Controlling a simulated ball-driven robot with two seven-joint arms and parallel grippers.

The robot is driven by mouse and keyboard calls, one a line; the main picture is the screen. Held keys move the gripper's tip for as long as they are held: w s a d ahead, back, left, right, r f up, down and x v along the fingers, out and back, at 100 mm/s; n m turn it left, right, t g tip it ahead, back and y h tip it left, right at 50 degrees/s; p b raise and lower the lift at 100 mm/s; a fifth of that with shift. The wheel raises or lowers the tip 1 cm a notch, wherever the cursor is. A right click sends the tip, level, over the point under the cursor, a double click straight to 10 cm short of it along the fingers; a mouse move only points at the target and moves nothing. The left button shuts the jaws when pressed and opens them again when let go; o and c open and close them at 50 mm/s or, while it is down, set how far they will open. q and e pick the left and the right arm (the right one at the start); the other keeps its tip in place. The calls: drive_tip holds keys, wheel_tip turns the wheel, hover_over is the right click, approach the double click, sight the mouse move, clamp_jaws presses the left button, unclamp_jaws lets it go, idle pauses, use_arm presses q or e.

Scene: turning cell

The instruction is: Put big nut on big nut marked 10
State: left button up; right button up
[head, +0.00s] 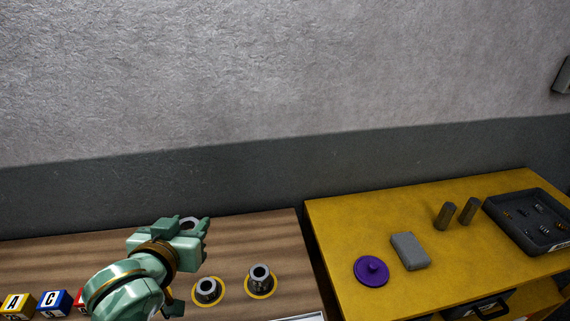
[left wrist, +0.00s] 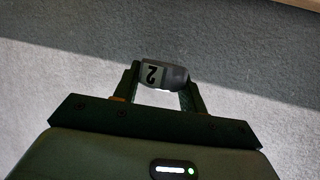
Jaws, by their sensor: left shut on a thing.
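My left gripper (head: 192,225) is shut on a grey big nut (head: 188,221) and holds it raised over the wooden bench. In the left wrist view the held nut (left wrist: 163,74) sits between the two fingertips and shows a dark "2" on a pale patch. Two grey pieces stand on yellow discs on the bench, to the right of my left arm. One is a short nut (head: 207,287); the other is a taller piece (head: 260,275) further right. No number can be read on either, so I cannot tell which is marked 10. My right gripper is not in view.
Lettered blocks (head: 52,301) stand at the bench's left. A yellow table (head: 330,230) to the right carries a purple lidded disc (head: 371,271), a grey block (head: 410,250), two grey cylinders (head: 467,211) and a dark tray (head: 495,212) of small parts. A wall stands behind.

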use_arm(q)
drive_tip(key=p, duration=0.1)
drive_tip(key=s+r+p, duration=0.1)
drive_tip(key=p, duration=0.1)
drive_tip(key=shift+s+d, duration=0.2)
drive_tip(key=shift+d, duration=0.05)
drive_tip(key=s+d+f+m+h+p, duration=0.3)
drive_tip(key=s+d+p, duration=0.6)
drive_tip(key=d, duration=0.5)
drive_tip(key=shift+f+g+h+p, duration=0.35)
drive_tip(key=shift+f+p, duration=0.25)
drive_tip(key=shift+p, duration=0.65)
drive_tip(key=shift+w, duration=0.1)
